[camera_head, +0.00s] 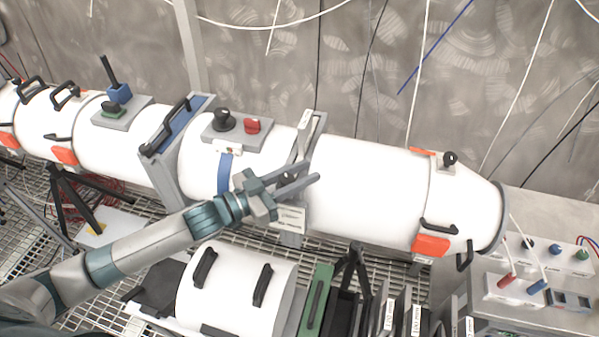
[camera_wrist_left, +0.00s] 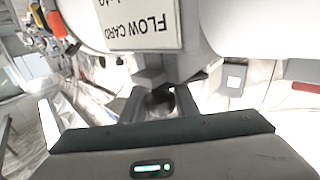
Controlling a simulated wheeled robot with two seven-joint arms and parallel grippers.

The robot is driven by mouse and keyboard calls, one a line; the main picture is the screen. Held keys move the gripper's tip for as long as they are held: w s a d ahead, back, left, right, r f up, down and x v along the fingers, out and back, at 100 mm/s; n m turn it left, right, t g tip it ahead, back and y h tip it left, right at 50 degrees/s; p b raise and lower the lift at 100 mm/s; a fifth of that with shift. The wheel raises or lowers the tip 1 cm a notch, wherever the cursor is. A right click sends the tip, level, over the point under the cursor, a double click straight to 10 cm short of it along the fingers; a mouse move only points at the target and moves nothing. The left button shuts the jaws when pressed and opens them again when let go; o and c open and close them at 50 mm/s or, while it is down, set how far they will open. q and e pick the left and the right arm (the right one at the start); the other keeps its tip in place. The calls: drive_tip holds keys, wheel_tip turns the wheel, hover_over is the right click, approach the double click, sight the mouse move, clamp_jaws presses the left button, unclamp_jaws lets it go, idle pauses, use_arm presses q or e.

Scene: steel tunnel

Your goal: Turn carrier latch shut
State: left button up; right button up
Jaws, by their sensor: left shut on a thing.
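My left gripper (camera_head: 311,172) reaches in from the left over the long white tube (camera_head: 365,190), at the grey upright carrier frame (camera_head: 312,124) that crosses it. In the left wrist view the two dark fingers (camera_wrist_left: 160,103) are closed on a small grey part, which looks like the carrier latch (camera_wrist_left: 157,79); the fingers hide much of it. I cannot tell its angle. A white label reading "FLOW CARD" (camera_wrist_left: 138,22) shows upside down just above it. My right gripper is in neither view.
A grey plate with a black knob (camera_head: 224,120) and a red knob (camera_head: 252,126) sits on the tube left of the frame. A lower white cylinder (camera_head: 232,290) and a green-edged panel (camera_head: 317,298) stand below the arm. A grey bench with connectors (camera_head: 520,290) is at right.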

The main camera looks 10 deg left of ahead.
use_arm(q)
drive_tip(key=shift+s+d+m+g+h+b, duration=0.15)
drive_tip(key=shift+m+g+h+b, duration=0.1)
drive_tip(key=shift+m+g+h, duration=0.65)
drive_tip(key=shift+s+d+m+g+h+b, duration=0.1)
drive_tip(key=shift+m+g+h+b, duration=0.1)
drive_tip(key=shift+m+g+h, duration=0.7)
drive_tip(key=m+g, duration=0.2)
drive_tip(key=g, duration=0.1)
drive_tip(key=s+g+h, duration=0.1)
drive_tip(key=g, duration=0.1)
drive_tip(key=shift+s+d+m+b, duration=0.1)
drive_tip(key=shift+d+m+b, duration=0.2)
drive_tip(key=shift+m, duration=0.1)
drive_tip(key=o, duration=1.1)
drive_tip(key=shift+c, duration=0.2)
